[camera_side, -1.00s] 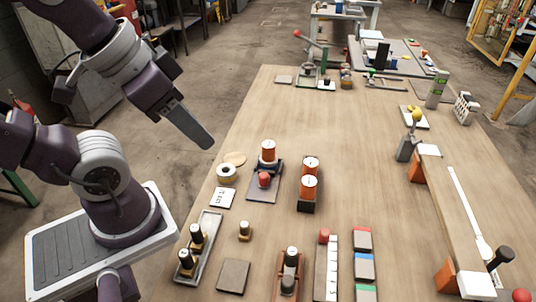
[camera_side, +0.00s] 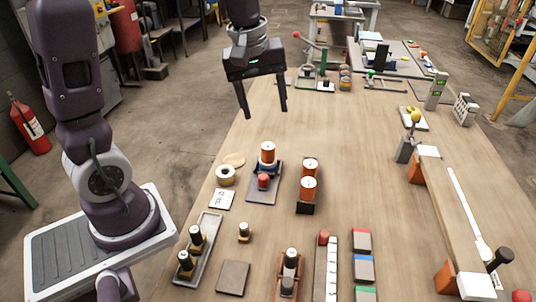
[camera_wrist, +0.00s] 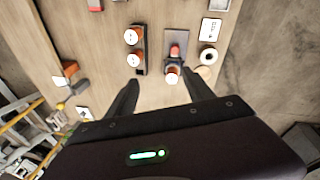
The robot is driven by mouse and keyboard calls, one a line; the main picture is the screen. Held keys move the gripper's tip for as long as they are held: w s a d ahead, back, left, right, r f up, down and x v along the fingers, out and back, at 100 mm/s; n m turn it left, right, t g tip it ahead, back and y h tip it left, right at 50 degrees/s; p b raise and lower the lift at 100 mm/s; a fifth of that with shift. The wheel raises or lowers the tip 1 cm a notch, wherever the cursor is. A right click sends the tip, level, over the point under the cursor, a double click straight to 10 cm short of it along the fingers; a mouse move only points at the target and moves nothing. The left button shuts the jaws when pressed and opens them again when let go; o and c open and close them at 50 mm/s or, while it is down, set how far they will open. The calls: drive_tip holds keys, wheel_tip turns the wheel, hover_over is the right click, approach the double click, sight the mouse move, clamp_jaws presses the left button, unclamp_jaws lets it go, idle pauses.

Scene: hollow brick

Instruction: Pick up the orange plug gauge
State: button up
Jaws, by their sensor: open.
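Three orange cylinders with white tops are on the bench; I cannot tell for sure which is the plug gauge. One orange cylinder (camera_side: 268,153) stands upright at the back of a dark plate with a red knob (camera_side: 263,180); it also shows in the wrist view (camera_wrist: 172,76). The other two, a rear one (camera_side: 310,166) and a front one (camera_side: 308,188), stand upright in a black holder (camera_side: 306,207). My gripper (camera_side: 265,112) is open and empty, pointing down, above and behind them. In the wrist view its fingers (camera_wrist: 160,80) are spread, with the lone cylinder visible between and beyond their tips.
A tray (camera_side: 210,250) with small black-topped gauges is at the front left. A long raised bar (camera_side: 455,210) runs along the right.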

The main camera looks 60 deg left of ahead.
drive_tip(key=w+a+f+n+g, duration=0.1)
drive_tip(key=w+a+f+n, duration=0.25)
drive_tip(key=f, duration=0.25)
drive_tip(key=n+g, duration=0.1)
drive_tip(key=n, duration=0.4)
hover_over(268, 145)
drive_tip(key=shift+m, duration=0.25)
drive_tip(key=f, duration=0.9)
drive_tip(key=shift+s+d, duration=0.1)
drive_tip(key=shift+s, duration=0.25)
drive_tip(key=f, duration=0.7)
drive_tip(key=shift+w+f, duration=0.25)
drive_tip(key=shift+f, duration=0.05)
clamp_jaws()
